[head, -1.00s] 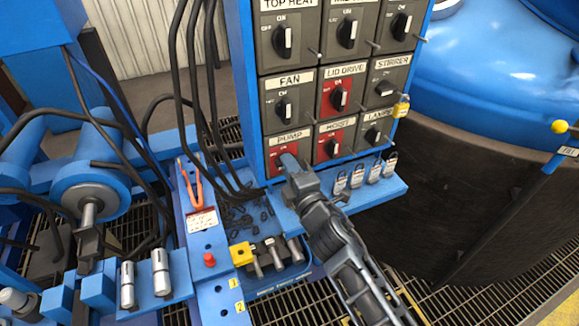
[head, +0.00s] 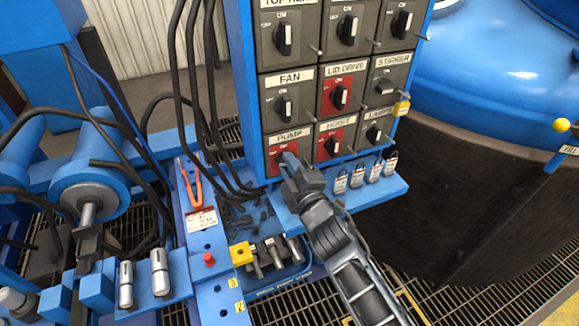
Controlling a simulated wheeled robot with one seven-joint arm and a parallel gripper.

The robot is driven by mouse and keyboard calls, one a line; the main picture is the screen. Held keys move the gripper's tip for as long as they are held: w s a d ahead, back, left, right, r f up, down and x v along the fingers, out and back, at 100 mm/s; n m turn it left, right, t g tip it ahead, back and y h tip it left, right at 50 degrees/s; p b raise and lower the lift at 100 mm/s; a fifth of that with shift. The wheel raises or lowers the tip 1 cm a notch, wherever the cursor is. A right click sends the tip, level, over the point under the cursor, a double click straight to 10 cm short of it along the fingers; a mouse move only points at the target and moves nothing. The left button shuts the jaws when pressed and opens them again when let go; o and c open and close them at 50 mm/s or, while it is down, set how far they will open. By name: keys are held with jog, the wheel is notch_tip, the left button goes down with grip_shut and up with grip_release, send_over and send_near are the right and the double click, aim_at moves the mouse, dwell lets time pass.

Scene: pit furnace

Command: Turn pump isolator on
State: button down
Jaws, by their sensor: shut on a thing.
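The pump isolator (head: 279,150) is a red panel labelled PUMP at the bottom left of the blue switch cabinet in the head view. My gripper (head: 289,163) is at its rotary knob, coming from below right. The jaws are shut on the knob, and they hide most of it, so its pointer angle cannot be read. The ON mark at the top of the panel is partly visible.
The red hoist isolator (head: 334,145) is close on the right, and the grey fan isolator (head: 284,104) is above. Black cables (head: 196,100) run down left of the cabinet.

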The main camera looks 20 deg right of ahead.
jog(key=shift+f+m+b, duration=0.15)
jog(key=shift+m+b, duration=3.25)
jog(key=shift+m, duration=3.3)
jog(key=c, duration=1.1)
grip_release()
jog(key=shift+s, duration=0.1)
